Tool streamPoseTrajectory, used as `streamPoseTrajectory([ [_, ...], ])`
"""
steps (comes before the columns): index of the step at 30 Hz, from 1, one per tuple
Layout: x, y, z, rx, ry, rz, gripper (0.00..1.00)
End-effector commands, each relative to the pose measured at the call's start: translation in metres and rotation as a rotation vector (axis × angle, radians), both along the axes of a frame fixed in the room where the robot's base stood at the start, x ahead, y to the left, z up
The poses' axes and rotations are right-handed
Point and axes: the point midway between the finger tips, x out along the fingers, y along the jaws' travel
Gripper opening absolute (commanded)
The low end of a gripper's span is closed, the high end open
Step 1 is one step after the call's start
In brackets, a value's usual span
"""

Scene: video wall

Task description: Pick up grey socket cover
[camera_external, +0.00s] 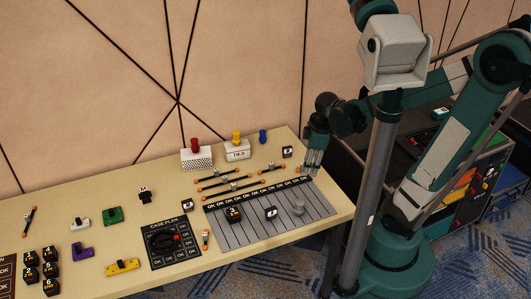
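A small rounded grey piece (298,207) stands on the right part of the grey striped board (250,236), near the right end of the table. It looks most like the grey socket cover, but it is too small to be sure. My gripper (311,173) points down at the table's back right edge, behind and a little right of the grey piece and apart from it. Its fingers show, but their opening is too small to judge. I see nothing held in it.
Beside the grey piece lie a white-and-black block (271,213) and a black numbered block (233,215). Orange-tipped rods (235,187) lie behind the board. Red (196,157) and yellow-topped (237,148) boxes stand at the back. A black "CASE PLAN" panel (158,255) lies left.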

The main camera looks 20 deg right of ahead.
Motion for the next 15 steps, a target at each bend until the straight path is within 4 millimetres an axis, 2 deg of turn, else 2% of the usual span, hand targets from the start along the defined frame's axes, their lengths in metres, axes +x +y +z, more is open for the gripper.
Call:
streamPoseTrajectory([
  [1, 0.000, 0.005, -0.012, -0.010, 0.013, 0.043, 0.40],
  [6, -0.006, 0.019, -0.042, -0.045, 0.065, 0.199, 0.40],
  [15, -0.019, 0.038, -0.088, -0.087, 0.147, 0.449, 0.40],
])
